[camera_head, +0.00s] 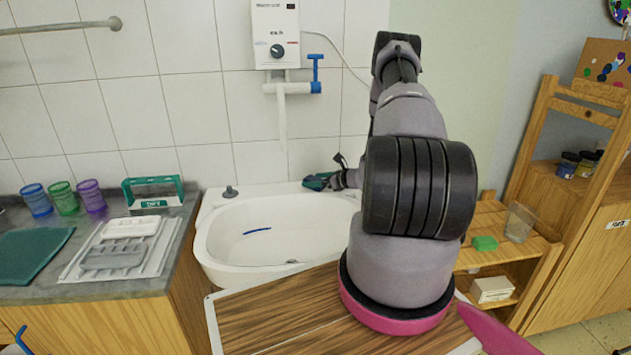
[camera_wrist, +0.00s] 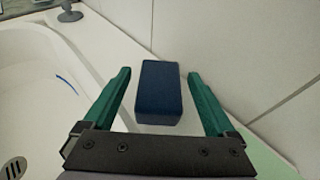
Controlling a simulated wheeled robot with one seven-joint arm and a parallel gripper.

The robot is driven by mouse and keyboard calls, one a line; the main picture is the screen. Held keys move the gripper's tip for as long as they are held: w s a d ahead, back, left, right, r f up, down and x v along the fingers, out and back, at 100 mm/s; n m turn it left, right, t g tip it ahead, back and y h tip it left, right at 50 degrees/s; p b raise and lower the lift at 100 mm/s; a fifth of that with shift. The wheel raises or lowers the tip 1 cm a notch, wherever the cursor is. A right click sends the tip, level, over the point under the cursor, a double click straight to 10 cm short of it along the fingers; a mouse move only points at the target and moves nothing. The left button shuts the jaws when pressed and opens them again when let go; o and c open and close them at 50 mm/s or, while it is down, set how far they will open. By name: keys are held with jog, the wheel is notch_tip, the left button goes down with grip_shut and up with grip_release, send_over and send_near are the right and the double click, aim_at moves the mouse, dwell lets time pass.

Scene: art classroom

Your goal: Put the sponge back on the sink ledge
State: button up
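A dark blue block, which looks like the sponge (camera_wrist: 159,92), lies on the white sink ledge (camera_wrist: 112,48) in the wrist view. My gripper (camera_wrist: 159,85) is open, with one green finger on each side of the block and a visible gap on both sides. In the head view my gripper (camera_head: 318,182) is over the back right of the sink ledge (camera_head: 268,189), and I cannot make out the blue block there. The white sink basin (camera_head: 225,250) holds a thin blue item (camera_head: 257,231).
The tiled wall (camera_wrist: 240,45) runs close beside the ledge. A dark stopper-like knob (camera_head: 230,192) stands on the ledge's left. A small green block (camera_head: 484,243) and a clear cup (camera_head: 519,222) sit on the wooden shelf at right. Cups and trays (camera_head: 130,227) occupy the left counter.

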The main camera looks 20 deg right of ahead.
jog(key=shift+r, duration=0.1)
jog(key=shift+s+d+r, duration=0.1)
jog(key=shift+s+r, duration=0.05)
jog(key=v, duration=1.1)
jog(key=shift+s, duration=0.1)
jog(key=shift+s+d+r, duration=0.1)
jog(key=shift+s, duration=0.1)
